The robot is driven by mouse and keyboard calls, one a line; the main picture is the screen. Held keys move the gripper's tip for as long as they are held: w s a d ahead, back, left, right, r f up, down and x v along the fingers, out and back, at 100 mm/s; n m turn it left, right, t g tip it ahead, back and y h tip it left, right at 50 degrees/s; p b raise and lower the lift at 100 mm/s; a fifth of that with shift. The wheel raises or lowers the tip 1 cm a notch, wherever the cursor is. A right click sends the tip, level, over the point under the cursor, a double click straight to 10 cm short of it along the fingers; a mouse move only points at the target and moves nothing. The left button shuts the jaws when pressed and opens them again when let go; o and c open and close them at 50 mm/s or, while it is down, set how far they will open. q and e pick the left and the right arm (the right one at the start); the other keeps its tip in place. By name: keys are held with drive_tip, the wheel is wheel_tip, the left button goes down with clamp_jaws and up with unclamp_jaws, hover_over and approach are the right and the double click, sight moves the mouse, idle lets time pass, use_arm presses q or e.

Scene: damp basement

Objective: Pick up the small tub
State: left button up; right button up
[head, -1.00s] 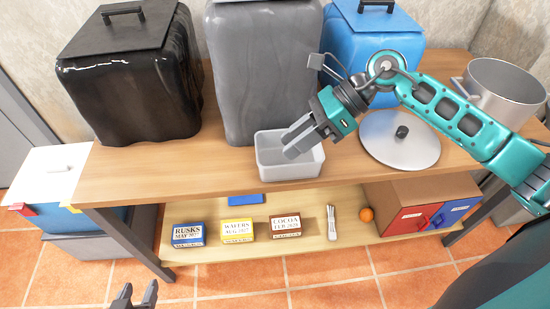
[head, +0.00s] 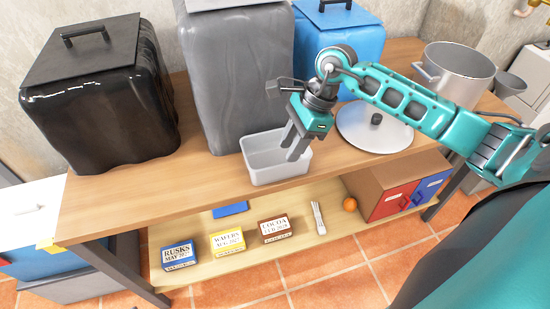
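The small tub (head: 277,176) is a light grey, open-topped rectangular box. It stands upright on the wooden tabletop near the front edge, in front of the tall grey bin, and looks empty. My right gripper (head: 292,152) points down at the tub's right side, with its two fingers apart. The fingertips are at the right wall of the tub; I cannot tell whether they touch it or straddle it. My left gripper does not show.
Black (head: 100,105), grey (head: 238,80) and blue (head: 345,45) lidded bins stand at the back. A lid (head: 365,132) lies right of the tub, near a metal pot (head: 455,75). The lower shelf (head: 205,272) holds labelled boxes, an orange (head: 349,204) and a red-and-blue-fronted cabinet (head: 395,200).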

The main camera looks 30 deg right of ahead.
sight(283, 165)
drive_tip(key=x, duration=0.6)
drive_tip(key=shift+d+f, duration=0.1)
drive_tip(key=shift+f, duration=0.3)
clamp_jaws()
